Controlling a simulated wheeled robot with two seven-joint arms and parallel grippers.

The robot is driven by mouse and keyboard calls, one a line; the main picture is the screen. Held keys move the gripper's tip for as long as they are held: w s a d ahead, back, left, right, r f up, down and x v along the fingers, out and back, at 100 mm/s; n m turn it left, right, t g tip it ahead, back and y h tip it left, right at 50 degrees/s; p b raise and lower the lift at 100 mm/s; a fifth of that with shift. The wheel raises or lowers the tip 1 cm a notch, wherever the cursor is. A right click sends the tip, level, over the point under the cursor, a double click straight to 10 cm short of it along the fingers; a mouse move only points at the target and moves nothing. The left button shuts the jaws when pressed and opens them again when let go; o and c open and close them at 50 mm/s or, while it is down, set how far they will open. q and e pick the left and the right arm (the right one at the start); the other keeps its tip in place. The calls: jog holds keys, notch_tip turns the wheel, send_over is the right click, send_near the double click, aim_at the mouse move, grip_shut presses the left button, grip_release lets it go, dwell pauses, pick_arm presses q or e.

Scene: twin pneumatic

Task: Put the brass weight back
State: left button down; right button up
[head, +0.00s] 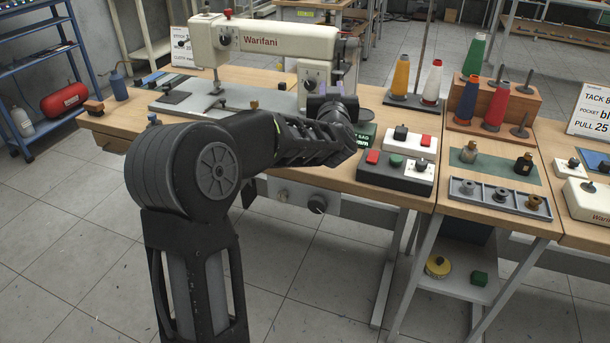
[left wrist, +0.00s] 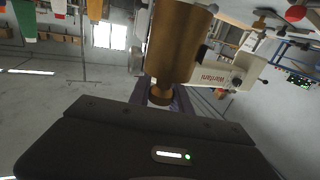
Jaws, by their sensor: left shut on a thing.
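My left arm reaches in over the front of the sewing table, and my left gripper (head: 335,106) is near the right end of the sewing machine. Its fingers are mostly hidden by my own arm in the head view. In the left wrist view, a brass weight (left wrist: 178,42), a cylinder with a narrower neck, shows large just beyond the gripper body. My left gripper is shut on it. I cannot make out this weight in the head view. A grey tray (head: 485,198) with three pockets, with small round pieces showing in them, lies on the right-hand table.
A switch box (head: 397,175) with red and green buttons stands right of my gripper. Two small bottle-like pieces, one tan (head: 469,152) and one black (head: 523,162), stand on a green mat. Thread cones (head: 467,100) stand behind. The sewing machine (head: 270,38) is behind my arm.

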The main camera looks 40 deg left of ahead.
pick_arm(q)
jog(key=shift+s+a+n+g+y, duration=0.4)
jog(key=shift+s+a+y, duration=0.1)
jog(key=shift+s+a, duration=0.05)
jog(key=shift+f+b, duration=0.6)
jog(key=shift+f, duration=1.85)
jog(key=shift+f+b, duration=0.5)
jog(key=shift+f, duration=2)
